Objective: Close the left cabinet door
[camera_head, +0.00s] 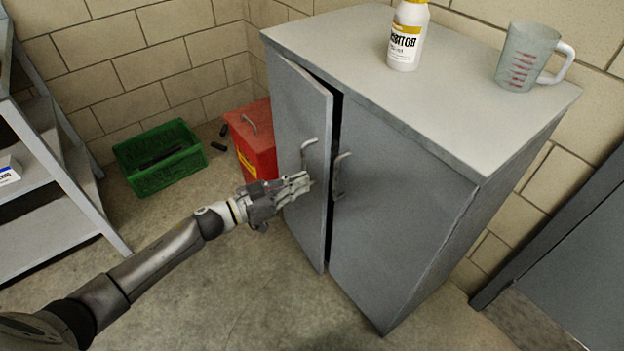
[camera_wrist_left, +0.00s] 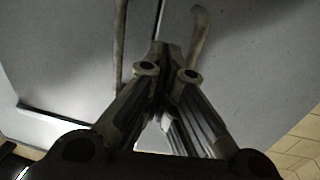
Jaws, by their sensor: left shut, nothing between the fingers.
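The grey cabinet (camera_head: 400,220) stands against the wall. Its left door (camera_head: 300,130) is slightly ajar, with a dark gap along its right edge. Its right door (camera_head: 395,230) looks shut. The left door's handle (camera_head: 305,150) and the right door's handle (camera_head: 341,172) stand side by side. My left gripper (camera_head: 305,181) is shut and empty, in front of the left door just below its handle; I cannot tell whether it touches the door. In the left wrist view, the closed fingertips (camera_wrist_left: 165,50) lie between the two handles. My right gripper is not in view.
A white bottle (camera_head: 408,35) and a measuring jug (camera_head: 528,57) stand on the cabinet top. A red box (camera_head: 250,140) stands close to the cabinet's left side. A green crate (camera_head: 160,157) is on the floor. A shelf rack (camera_head: 45,200) stands at left. Floor before the cabinet is clear.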

